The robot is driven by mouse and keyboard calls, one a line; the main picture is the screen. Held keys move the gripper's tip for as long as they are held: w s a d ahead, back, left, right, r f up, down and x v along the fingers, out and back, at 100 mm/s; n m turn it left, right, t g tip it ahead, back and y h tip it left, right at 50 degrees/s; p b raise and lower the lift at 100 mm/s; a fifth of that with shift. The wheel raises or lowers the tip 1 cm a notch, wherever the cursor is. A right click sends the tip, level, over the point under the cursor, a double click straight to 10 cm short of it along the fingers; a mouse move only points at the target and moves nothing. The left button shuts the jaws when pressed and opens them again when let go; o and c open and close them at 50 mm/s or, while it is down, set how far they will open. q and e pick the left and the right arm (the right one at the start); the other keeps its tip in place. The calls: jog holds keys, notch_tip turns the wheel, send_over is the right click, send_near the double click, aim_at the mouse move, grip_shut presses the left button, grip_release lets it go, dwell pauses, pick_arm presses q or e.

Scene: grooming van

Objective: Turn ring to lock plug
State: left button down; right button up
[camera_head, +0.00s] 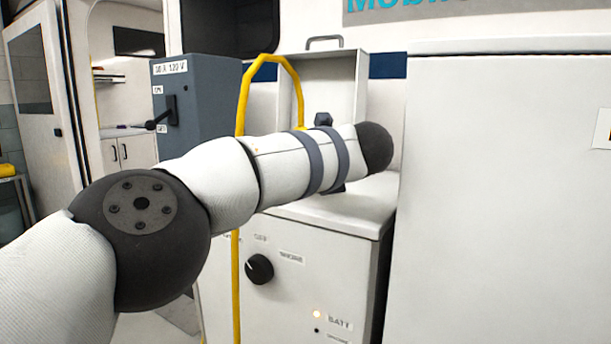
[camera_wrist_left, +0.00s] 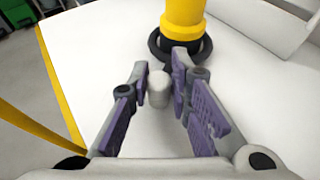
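A yellow plug (camera_wrist_left: 183,18) stands upright on a white surface in the left wrist view, with a black ring (camera_wrist_left: 203,48) around its base. A pale grey rounded stub (camera_wrist_left: 157,88) sticks out on the near side of the ring. My left gripper (camera_wrist_left: 160,76) has its purple-padded fingers apart, one on either side of the stub; I cannot tell whether they touch it. In the head view my left arm hides the plug, the ring and most of that gripper. My right gripper is not in view.
A yellow cable (camera_head: 243,100) loops up beside my arm. The white cabinet (camera_head: 330,245) has a dark knob (camera_head: 259,269) and a lit lamp. A grey switch box (camera_head: 195,100) stands at left behind; a tall white cabinet (camera_head: 500,200) closes off the right.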

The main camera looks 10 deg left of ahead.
pick_arm(q)
jog(key=c, duration=1.5)
grip_release()
jog(key=shift+w+a, duration=0.1)
jog(key=shift+a, duration=0.25)
jog(key=shift+d, duration=0.25)
jog(key=v, duration=1.2)
jog(key=shift+a, duration=0.1)
